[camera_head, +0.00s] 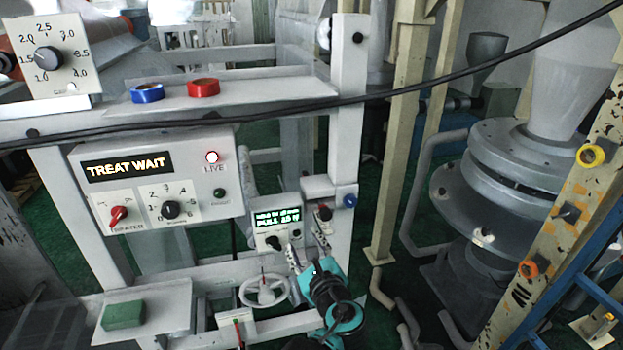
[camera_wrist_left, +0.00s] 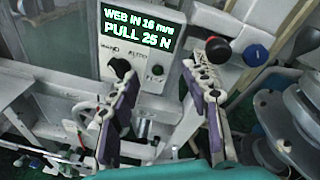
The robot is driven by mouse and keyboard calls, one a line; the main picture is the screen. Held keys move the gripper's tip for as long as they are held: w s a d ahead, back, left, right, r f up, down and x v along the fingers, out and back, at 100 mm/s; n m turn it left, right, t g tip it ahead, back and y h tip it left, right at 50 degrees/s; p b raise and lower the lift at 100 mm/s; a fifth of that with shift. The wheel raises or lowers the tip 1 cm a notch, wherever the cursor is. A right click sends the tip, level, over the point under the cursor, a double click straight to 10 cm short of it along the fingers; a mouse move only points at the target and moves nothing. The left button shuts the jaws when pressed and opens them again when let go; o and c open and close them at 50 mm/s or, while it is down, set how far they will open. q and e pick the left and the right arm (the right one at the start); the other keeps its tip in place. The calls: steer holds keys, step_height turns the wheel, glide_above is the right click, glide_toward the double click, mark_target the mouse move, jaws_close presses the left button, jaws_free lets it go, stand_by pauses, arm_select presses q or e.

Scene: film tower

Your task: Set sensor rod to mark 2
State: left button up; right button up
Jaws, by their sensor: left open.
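My left gripper (camera_head: 307,248) is open in front of the small display box (camera_head: 275,229). In the left wrist view the open fingers (camera_wrist_left: 160,72) are spread and nothing shows between their tips. The box screen reads "WEB IN 16 m/s" and "PULL 25 N" in the left wrist view (camera_wrist_left: 140,30). A dark ball knob (camera_wrist_left: 218,50) is just beyond the right finger; it also shows in the head view (camera_head: 325,213). I cannot tell surely which part is the sensor rod, and no mark 2 for it is readable. My right gripper is not in view.
A blue knob (camera_head: 350,201) sits right of the ball knob. A handwheel (camera_head: 264,291) is left of my gripper. The control panel (camera_head: 200,212) reads "TREAT WAIT", with a lit red lamp. A black cable (camera_head: 420,88) crosses the view. Grey machinery (camera_head: 505,190) stands right.

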mark_target(326, 218)
arm_select(q)
steer(key=d+r+m+t, duration=0.3)
steer(key=d+m, duration=0.2)
steer(key=d, duration=0.2)
steer(key=shift+h, duration=0.4)
steer(key=x, duration=0.7)
steer(key=shift+w+a+f+p, duration=0.1)
steer(key=shift+w+a+p, duration=0.1)
steer(key=shift+a+p, duration=0.15)
steer(key=shift+w+d, duration=0.1)
steer(key=shift+w, duration=0.4)
steer(key=shift+a, duration=0.2)
